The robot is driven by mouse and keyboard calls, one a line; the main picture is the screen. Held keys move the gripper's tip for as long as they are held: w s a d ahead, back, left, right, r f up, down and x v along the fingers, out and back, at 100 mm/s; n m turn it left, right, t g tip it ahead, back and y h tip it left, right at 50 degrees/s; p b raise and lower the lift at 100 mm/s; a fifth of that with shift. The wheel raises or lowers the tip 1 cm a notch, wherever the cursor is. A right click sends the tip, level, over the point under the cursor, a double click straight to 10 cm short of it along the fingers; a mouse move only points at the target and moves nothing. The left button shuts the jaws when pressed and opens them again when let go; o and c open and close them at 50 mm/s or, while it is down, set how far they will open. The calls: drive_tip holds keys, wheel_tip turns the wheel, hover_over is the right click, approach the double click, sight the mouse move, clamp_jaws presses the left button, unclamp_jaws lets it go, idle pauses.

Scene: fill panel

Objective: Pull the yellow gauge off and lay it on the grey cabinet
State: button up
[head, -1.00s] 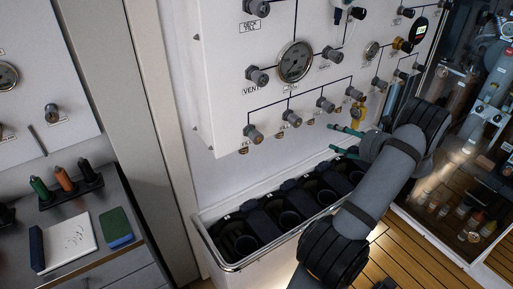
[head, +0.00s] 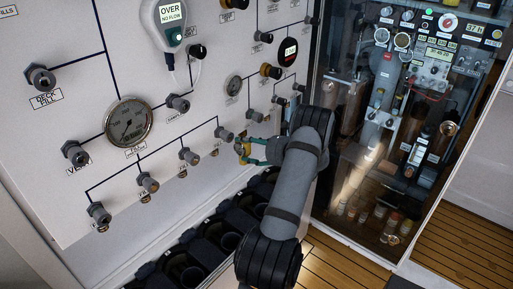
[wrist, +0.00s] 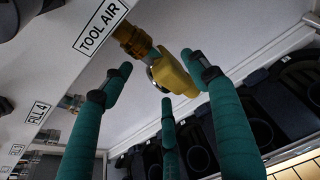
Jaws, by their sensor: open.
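The yellow gauge (wrist: 175,75) sits on a brass fitting (wrist: 133,40) beside the TOOL AIR label in the wrist view. It shows small and partly covered in the head view (head: 241,147). My gripper (wrist: 158,78) has teal fingers spread apart, with the gauge just beyond and between the fingertips. I cannot tell whether any finger touches it. In the head view my gripper (head: 254,150) reaches the panel's lower right part. The grey cabinet is not in view now.
Black bottle holders (head: 187,262) line a trough below. A glass-fronted cabinet (head: 345,170) stands close right of my arm.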

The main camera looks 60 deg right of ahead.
sight(242, 155)
drive_tip(key=shift+x, duration=2.1)
drive_tip(key=shift+d, duration=0.1)
drive_tip(key=c, duration=1.4)
drive_tip(key=shift+f, duration=0.2)
drive_tip(key=shift+c, duration=0.2)
drive_tip(key=shift+f+b, duration=0.4)
drive_tip(key=shift+f, duration=0.2)
drive_tip(key=shift+f+b, duration=0.35)
drive_tip(key=shift+f, duration=0.05)
drive_tip(key=shift+f+b, duration=1.3)
drive_tip(key=shift+f, duration=0.05)
drive_tip(key=shift+r, duration=0.1)
